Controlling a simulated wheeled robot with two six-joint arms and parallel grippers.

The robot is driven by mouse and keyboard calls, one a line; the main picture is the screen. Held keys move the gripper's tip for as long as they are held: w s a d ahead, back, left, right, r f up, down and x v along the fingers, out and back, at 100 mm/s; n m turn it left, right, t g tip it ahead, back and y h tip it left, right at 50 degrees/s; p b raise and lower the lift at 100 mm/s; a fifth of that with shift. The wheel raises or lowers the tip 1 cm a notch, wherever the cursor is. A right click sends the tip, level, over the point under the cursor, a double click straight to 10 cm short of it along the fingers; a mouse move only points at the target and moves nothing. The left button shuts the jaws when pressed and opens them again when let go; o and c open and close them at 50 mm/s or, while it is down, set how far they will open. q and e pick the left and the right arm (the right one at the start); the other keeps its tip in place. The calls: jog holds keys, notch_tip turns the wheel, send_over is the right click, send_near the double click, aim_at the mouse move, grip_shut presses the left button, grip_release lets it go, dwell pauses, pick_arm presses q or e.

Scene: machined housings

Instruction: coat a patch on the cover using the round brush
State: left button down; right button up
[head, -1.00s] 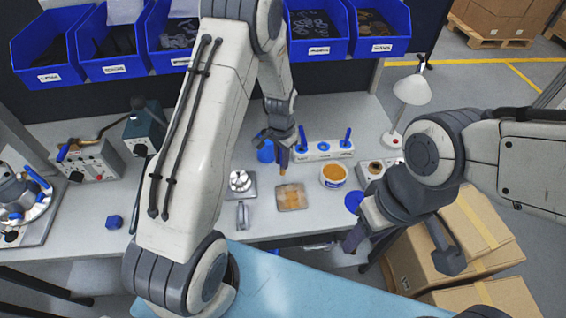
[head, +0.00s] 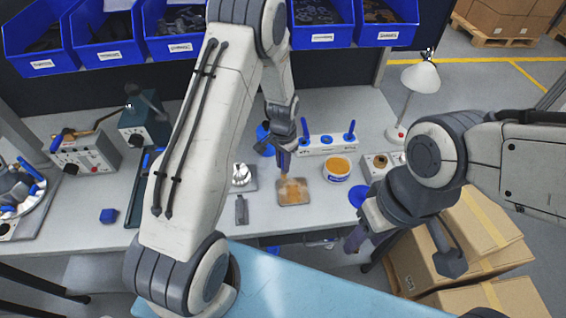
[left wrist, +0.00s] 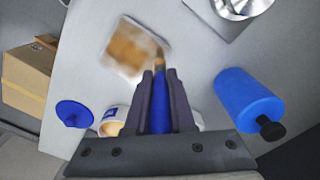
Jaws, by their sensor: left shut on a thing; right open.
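The cover is a flat square plate (head: 293,198) on the bench, with a tan-orange patch on its middle; it also shows in the left wrist view (left wrist: 122,62). My left gripper (head: 283,150) is shut on the blue-handled round brush (left wrist: 159,100), which points down with its tip at the cover. Whether the bristles touch the surface I cannot tell for sure. An open tub of orange paste (head: 338,168) stands to the right of the cover. My right gripper (head: 400,252) is open and empty, off the front right of the bench.
A white holder with blue-handled tools (head: 328,143) stands behind the cover. A blue bottle (left wrist: 245,97) and a metal part on a plate (head: 240,174) are near the cover. A lamp (head: 408,95) stands at the right. Cardboard boxes (head: 455,245) are at the right of the bench.

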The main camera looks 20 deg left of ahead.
pick_arm(q)
jog(key=shift+f+b, duration=0.75)
jog(key=shift+f, duration=0.25)
dwell(0.3)
jog(key=shift+s, duration=0.1)
jog(key=shift+s+d+r, duration=0.1)
jog(key=shift+s+d, duration=0.35)
jog(key=shift+s, duration=0.4)
jog(key=shift+s+d+r, duration=0.1)
jog(key=shift+s+d, duration=0.35)
jog(key=shift+s, duration=0.35)
jog(key=shift+s+d+f, duration=0.1)
jog(key=shift+s+d, duration=0.2)
jog(key=shift+s, duration=0.3)
jog(key=shift+s+d, duration=0.35)
jog(key=shift+s, duration=0.3)
jog(key=shift+s+d+f, duration=0.1)
jog(key=shift+s+d, duration=0.2)
jog(key=shift+s, duration=0.3)
